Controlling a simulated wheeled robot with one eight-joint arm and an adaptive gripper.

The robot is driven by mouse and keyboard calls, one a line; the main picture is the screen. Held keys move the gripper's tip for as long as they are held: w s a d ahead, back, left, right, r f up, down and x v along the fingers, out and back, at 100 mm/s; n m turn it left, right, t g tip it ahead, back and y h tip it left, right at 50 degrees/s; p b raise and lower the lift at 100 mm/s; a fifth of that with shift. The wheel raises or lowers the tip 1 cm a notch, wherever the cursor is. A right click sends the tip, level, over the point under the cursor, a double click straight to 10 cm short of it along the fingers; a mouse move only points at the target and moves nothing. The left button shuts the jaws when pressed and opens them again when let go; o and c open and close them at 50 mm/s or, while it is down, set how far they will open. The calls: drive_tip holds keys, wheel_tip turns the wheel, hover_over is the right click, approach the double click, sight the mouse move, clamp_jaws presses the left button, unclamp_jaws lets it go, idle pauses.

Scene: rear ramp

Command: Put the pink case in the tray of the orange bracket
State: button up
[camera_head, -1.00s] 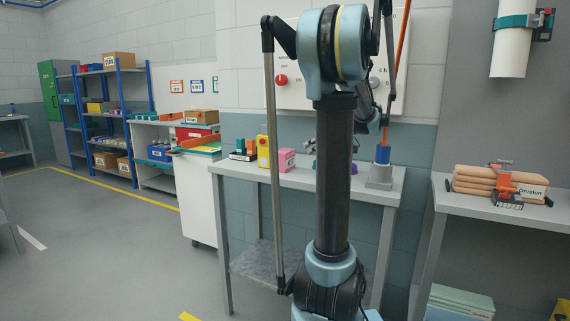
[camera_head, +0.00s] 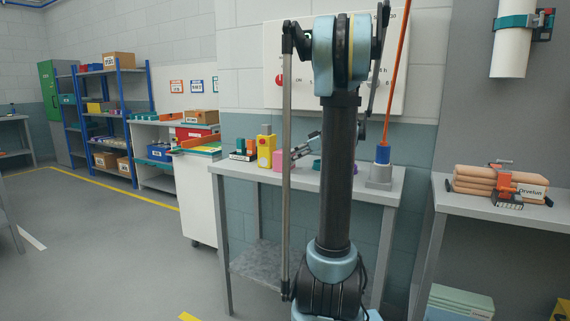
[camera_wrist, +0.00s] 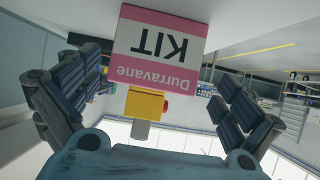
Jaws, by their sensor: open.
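The pink case (camera_head: 277,157) stands on the grey table, partly hidden by my arm in the head view. In the wrist view the pink case (camera_wrist: 158,45), pink and white and lettered "Durravane KIT", shows upside down ahead of my gripper (camera_wrist: 155,70). The fingers are apart on either side of the view, with nothing held. In the head view my gripper (camera_head: 303,147) is just right of the case; I cannot tell whether they touch. An orange bracket-like piece (camera_head: 505,178) sits at the bundles on the right shelf; no tray is clear there.
A yellow block with a red knob (camera_head: 265,148) stands beside the case, left of it. A grey block with a blue and orange post (camera_head: 382,165) is at the table's right end. Small dark and coloured blocks (camera_head: 243,150) are at the left end.

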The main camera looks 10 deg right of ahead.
drive_tip(key=shift+w+x, duration=0.2)
drive_tip(key=shift+x, duration=2.65)
drive_tip(key=shift+d+r, duration=0.1)
drive_tip(key=shift+d, duration=0.05)
drive_tip(key=c, duration=1.5)
